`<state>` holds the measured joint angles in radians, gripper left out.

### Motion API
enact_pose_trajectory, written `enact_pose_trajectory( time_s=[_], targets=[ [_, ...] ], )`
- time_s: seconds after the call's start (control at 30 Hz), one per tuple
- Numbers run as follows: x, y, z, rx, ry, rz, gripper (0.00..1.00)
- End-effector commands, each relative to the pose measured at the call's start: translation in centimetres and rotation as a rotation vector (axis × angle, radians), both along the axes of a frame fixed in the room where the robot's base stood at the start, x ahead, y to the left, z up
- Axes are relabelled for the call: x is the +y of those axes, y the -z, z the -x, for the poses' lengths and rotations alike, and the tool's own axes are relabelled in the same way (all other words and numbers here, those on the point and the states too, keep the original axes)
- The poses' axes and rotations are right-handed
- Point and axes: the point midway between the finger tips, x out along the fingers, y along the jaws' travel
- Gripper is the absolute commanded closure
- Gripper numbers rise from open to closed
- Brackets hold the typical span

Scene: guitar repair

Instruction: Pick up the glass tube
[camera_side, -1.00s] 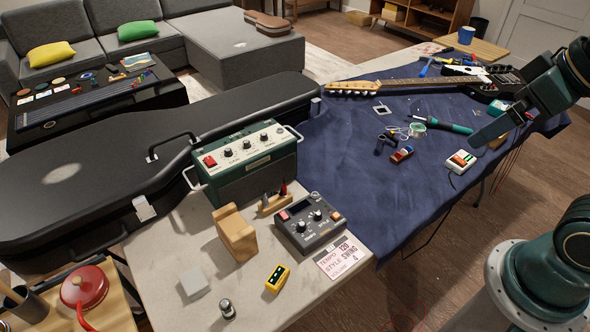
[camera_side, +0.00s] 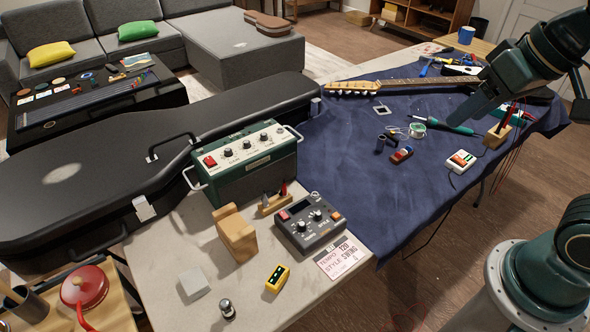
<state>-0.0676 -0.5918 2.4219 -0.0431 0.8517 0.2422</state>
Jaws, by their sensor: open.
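A small upright cylinder (camera_side: 227,309) with a shiny, glassy upper part and a darker base stands at the front of the pale tabletop; it looks most like the glass tube. My gripper (camera_side: 459,120) is over the right part of the cloth, beside the teal-handled tool, far from the upright cylinder. It is open, with nothing seen in it; its jaws are seen edge-on.
A grey pedal (camera_side: 309,224), a wooden block (camera_side: 236,236), a yellow box (camera_side: 277,277) and a pale square (camera_side: 194,283) stand near the front cylinder. A green amplifier (camera_side: 245,162) stands behind them. A guitar (camera_side: 405,83) lies across the back of the blue cloth (camera_side: 345,165).

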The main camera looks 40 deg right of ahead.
Motion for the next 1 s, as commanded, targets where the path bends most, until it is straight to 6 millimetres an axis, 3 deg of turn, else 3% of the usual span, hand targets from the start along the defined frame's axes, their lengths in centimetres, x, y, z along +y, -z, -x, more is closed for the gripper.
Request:
enact_pose_trajectory(
  time_s=[0.47, 0.77, 1.0],
  targets=[
    [7.8, 2.0, -8.5, 0.153, 0.261, -0.25, 0.5],
    [14.1, 5.3, -12.5, 0.282, 0.451, -0.376, 0.5],
    [19.6, 9.2, -14.5, 0.4, 0.617, -0.453, 0.5]
  ],
)
